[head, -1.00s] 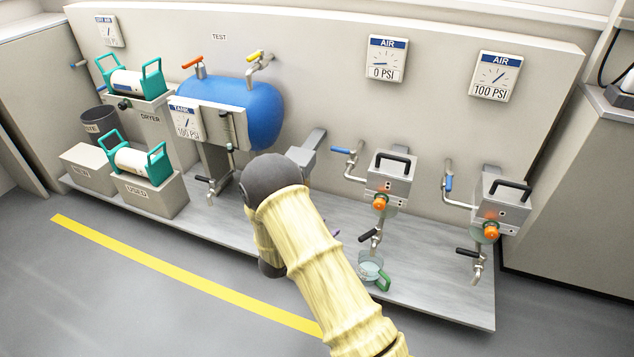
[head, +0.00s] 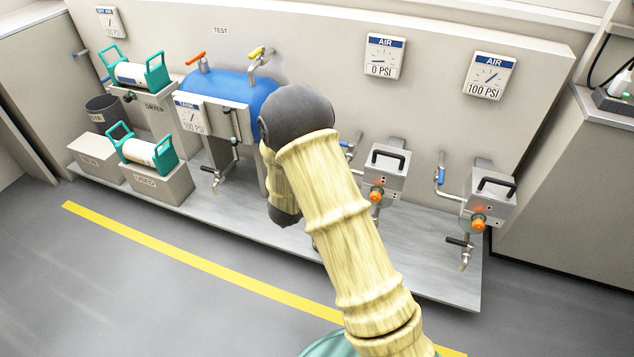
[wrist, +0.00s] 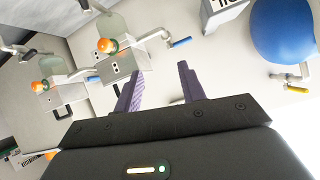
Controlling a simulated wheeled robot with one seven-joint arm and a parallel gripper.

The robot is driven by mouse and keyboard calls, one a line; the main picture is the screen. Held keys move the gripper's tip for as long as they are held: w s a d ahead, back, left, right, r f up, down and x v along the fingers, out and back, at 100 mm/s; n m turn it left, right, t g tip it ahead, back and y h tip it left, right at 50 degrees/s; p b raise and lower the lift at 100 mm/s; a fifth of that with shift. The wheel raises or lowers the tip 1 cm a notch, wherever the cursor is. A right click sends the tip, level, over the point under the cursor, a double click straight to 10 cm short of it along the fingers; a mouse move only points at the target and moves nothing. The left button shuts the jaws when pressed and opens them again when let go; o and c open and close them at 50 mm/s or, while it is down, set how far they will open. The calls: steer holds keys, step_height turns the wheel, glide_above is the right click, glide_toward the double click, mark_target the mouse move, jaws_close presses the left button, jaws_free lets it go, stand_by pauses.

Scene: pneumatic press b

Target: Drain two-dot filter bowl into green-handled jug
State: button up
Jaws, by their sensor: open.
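Two grey filter units stand along the back wall in the head view, a nearer-middle one (head: 384,172) and a right one (head: 490,198). Each has a black top handle, an orange knob and a drain tap below. They also show in the wrist view, one (wrist: 122,66) closer to my fingers and one (wrist: 62,95) further left, with clear bowls by their orange knobs. Small dark dots mark their faces; I cannot tell the counts surely. My gripper (wrist: 160,82) is open and empty, with purple fingers apart. In the head view my arm hides it. The green-handled jug is hidden.
A blue tank (head: 232,88) with orange and yellow valves stands left of my arm. Teal-handled canisters (head: 140,150) sit on grey boxes further left. Two air gauges (head: 386,57) hang above the filter units. The floor in front of the plinth is clear around the yellow line.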

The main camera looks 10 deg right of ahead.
steer(key=shift+a+r, duration=0.1)
steer(key=shift+r, duration=0.1)
steer(key=c, duration=0.6)
steer(key=shift+a+r+y, duration=0.1)
steer(key=shift+r+y, duration=0.2)
steer(key=shift+y, duration=0.1)
jaws_close()
steer(key=s+r+n+g+y, duration=0.3)
steer(key=s+r+n, duration=0.1)
steer(key=s, duration=0.9)
steer(key=s+r+n+g+y, duration=0.3)
steer(key=s+r, duration=0.4)
steer(key=s, duration=0.5)
steer(key=shift+s+d+n+g, duration=0.3)
steer(key=shift+n+g, duration=0.2)
steer(key=shift+n, duration=0.7)
